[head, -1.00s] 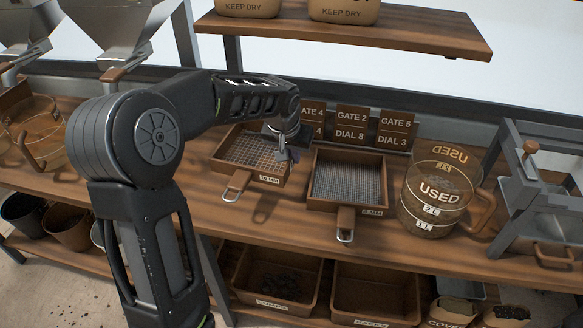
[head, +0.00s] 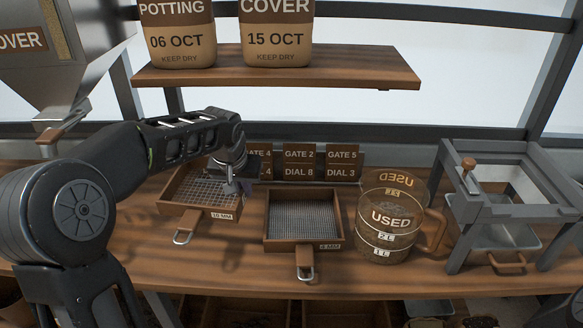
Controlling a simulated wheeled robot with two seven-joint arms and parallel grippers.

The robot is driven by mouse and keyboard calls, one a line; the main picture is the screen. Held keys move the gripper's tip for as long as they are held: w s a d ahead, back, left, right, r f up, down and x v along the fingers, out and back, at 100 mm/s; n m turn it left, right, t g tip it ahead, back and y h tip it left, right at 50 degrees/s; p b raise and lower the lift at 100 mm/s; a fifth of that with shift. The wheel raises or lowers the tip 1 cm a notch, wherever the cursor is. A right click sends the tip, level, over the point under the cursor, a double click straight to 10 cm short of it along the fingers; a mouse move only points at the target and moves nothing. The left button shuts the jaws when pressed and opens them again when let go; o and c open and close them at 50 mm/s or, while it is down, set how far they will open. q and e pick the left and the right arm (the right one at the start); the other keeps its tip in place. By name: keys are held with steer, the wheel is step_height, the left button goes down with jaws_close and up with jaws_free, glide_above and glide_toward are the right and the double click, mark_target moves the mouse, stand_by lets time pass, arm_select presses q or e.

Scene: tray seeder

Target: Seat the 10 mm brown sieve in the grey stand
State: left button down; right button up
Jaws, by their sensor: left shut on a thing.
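The 10 mm brown sieve (head: 217,215), a square wooden frame with coarse mesh and a metal loop handle at its front, is at the left of the bench. My left gripper (head: 233,186) is shut on its right-hand rim; the fingertips are small and partly hidden. I cannot tell whether the sieve touches the bench. The grey stand (head: 511,212), an open metal frame with a brown knob, is at the far right, well away from the gripper. My right gripper is not in view.
A finer-mesh brown sieve (head: 305,245) and a clear USED jug (head: 389,225) stand between the 10 mm sieve and the stand. Gate and dial cards (head: 300,163) stand behind. A shelf (head: 280,76) with bags overhangs the back. A grey pan (head: 500,238) sits under the stand's frame.

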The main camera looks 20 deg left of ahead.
arm_select(q)
steer(key=s+d+f, duration=0.1)
steer(key=d, duration=0.4)
steer(key=s+d+f+m, duration=0.1)
steer(key=d, duration=0.4)
steer(key=s+d+f+m+h, duration=0.1)
steer(key=d, duration=0.4)
steer(key=shift+s+d+m, duration=0.2)
steer(key=shift+d+m, duration=0.1)
steer(key=shift+d, duration=0.05)
steer(key=shift+s+f, duration=0.1)
